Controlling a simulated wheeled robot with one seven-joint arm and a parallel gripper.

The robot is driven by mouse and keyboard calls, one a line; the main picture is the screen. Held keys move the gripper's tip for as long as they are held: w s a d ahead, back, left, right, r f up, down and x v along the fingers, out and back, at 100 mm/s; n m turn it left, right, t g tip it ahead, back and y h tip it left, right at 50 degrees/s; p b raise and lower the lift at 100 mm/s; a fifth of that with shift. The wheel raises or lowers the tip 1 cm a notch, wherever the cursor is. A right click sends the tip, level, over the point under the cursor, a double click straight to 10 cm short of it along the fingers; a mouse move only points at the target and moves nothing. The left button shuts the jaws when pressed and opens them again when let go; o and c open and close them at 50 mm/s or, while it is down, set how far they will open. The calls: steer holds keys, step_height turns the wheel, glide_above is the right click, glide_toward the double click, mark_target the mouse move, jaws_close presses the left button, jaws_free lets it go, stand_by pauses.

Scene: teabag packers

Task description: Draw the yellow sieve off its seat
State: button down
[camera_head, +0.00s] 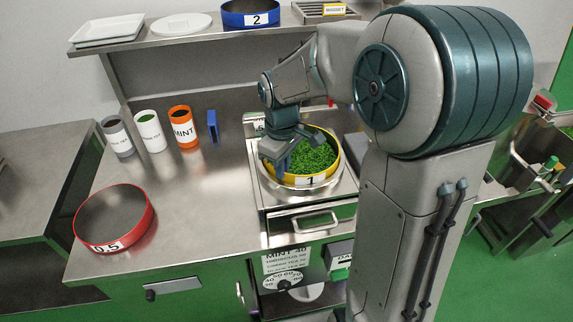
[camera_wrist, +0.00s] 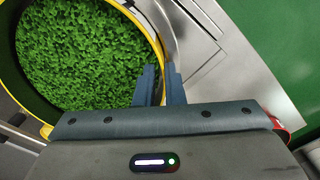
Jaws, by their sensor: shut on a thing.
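The yellow sieve (camera_head: 329,176), marked 1, sits on its round metal seat (camera_head: 264,187) on the steel bench. It is filled with green leaf (camera_head: 310,157). In the wrist view, the yellow rim (camera_wrist: 157,38) curves across the upper left, around the green leaf (camera_wrist: 75,50). My gripper (camera_head: 280,168) reaches down at the sieve's left side. Its two blue fingers (camera_wrist: 160,86) are shut on the sieve's wall, one inside and one outside. The sieve looks level. Whether its underside touches the seat is hidden.
A red sieve (camera_head: 147,218) marked 0.5 lies at the bench's front left. Several canisters, one orange (camera_head: 183,127), and a blue block (camera_head: 212,126) stand at the back. A drawer handle (camera_head: 316,223) is below the seat. A shelf (camera_head: 150,53) holds trays and a blue sieve (camera_head: 250,14). Mid-left bench is clear.

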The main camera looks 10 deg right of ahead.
step_height(320, 180, up, 4)
steer(key=shift+d+f, duration=0.1)
steer(key=shift+d, duration=0.05)
steer(key=s+d+r, duration=0.1)
steer(key=d+r, duration=0.2)
steer(key=d, duration=0.2)
steer(key=s+d+r+b, duration=0.1)
steer(key=s+d+r, duration=0.1)
steer(key=d, duration=0.4)
steer(key=shift+r, duration=0.85)
steer(key=shift+s, duration=0.1)
